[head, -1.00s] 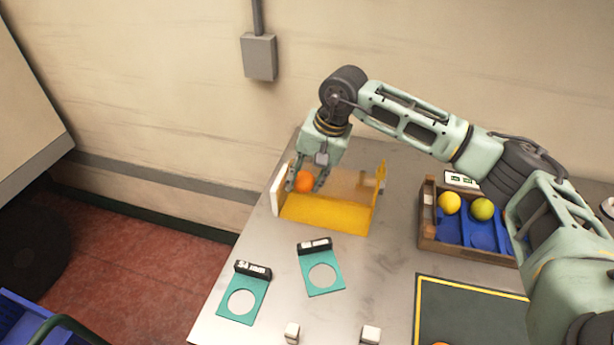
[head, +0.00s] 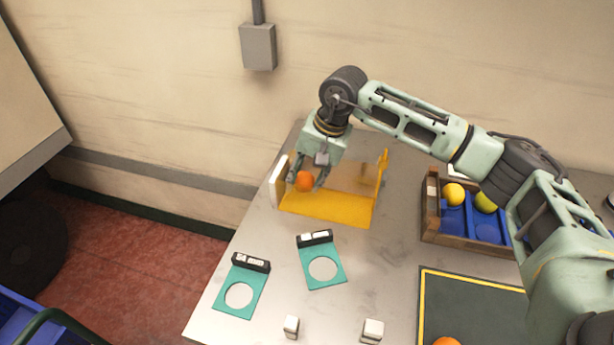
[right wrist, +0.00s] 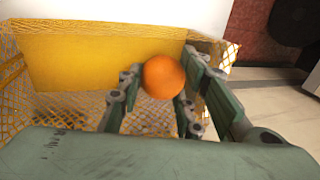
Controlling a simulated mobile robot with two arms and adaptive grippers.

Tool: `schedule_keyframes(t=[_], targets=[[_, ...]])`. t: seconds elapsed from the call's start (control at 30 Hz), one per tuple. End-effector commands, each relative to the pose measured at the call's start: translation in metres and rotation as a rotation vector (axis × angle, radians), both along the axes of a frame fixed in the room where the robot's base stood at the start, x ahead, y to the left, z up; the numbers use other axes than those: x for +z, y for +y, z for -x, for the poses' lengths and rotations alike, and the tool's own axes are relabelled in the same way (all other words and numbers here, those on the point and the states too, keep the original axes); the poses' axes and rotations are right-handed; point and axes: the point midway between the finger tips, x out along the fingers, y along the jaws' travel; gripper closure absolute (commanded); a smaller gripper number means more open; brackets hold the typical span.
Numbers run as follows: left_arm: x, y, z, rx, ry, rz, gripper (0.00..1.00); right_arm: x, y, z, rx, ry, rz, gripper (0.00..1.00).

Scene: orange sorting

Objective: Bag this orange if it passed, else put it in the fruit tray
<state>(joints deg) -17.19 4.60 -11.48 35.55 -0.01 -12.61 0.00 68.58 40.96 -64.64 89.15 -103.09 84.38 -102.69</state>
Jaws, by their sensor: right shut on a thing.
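My right gripper (head: 307,180) is shut on an orange (head: 304,181) at the left end of a yellow bag or holder (head: 335,208) with mesh sides. In the right wrist view the orange (right wrist: 163,77) sits between the fingers (right wrist: 155,100), above the yellow mesh (right wrist: 75,105). I cannot tell how far inside the opening it is. A wooden fruit tray (head: 470,243) with blue compartments stands at the right and holds yellow and yellow-green fruit. My left gripper is not in view.
Two teal gauge plates with round holes (head: 240,312) (head: 335,275) lie in front of the bag. Two small white blocks (head: 291,326) (head: 373,329) stand near the front. A dark mat with a yellow border (head: 470,300) has another orange (head: 446,341) at its lower edge.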

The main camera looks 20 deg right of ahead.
Motion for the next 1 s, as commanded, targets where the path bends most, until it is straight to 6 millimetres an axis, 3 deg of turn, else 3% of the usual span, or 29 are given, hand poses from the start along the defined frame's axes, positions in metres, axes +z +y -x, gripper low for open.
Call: schedule_keyframes(t=[0.43, 0.47, 0.6, 0.7, 1.0], targets=[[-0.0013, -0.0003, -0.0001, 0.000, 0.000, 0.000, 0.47, -0.0011, 0.0000, -0.0001, 0.000, 0.000, 0.000, 0.94], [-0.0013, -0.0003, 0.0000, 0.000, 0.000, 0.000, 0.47, -0.0011, 0.0000, -0.0001, 0.000, 0.000, 0.000, 0.66], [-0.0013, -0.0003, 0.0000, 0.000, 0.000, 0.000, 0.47, -0.0012, 0.0000, -0.0001, 0.000, 0.000, 0.000, 0.53], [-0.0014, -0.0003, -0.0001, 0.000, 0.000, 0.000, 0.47, -0.0012, 0.0000, -0.0001, 0.000, 0.000, 0.000, 0.45], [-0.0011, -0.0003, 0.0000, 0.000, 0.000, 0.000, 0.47, -0.0010, 0.0000, 0.0000, 0.000, 0.000, 0.000, 0.45]])
